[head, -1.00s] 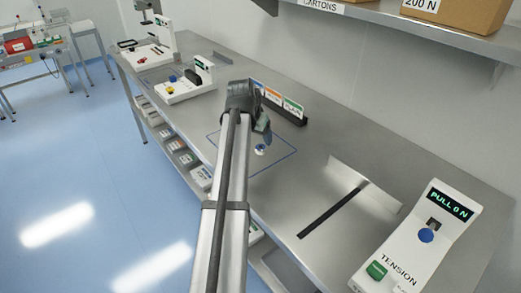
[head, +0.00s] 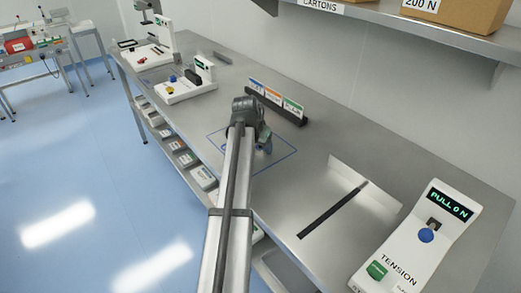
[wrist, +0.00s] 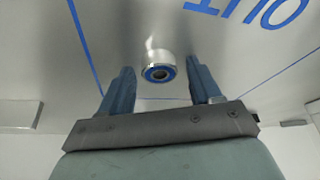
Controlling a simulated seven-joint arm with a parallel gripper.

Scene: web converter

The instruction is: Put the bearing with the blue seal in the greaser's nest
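The bearing with the blue seal (wrist: 159,68) shows in the wrist view as a small shiny ring with a blue face. It is in the gap between the fingers, near their tips, with space to each side. My gripper (wrist: 161,80) is open and empty. In the head view my gripper (head: 265,140) is low over the blue-outlined area of the bench, and the bearing is hidden behind it and my arm. Which machine is the greaser I cannot tell; a white machine with yellow and blue parts (head: 190,82) stands farther along the bench. Its nest cannot be made out.
A black rack with coloured cards (head: 277,105) stands just behind my gripper. Another white machine (head: 150,45) stands at the far end. A shelf with cartons overhangs the back.

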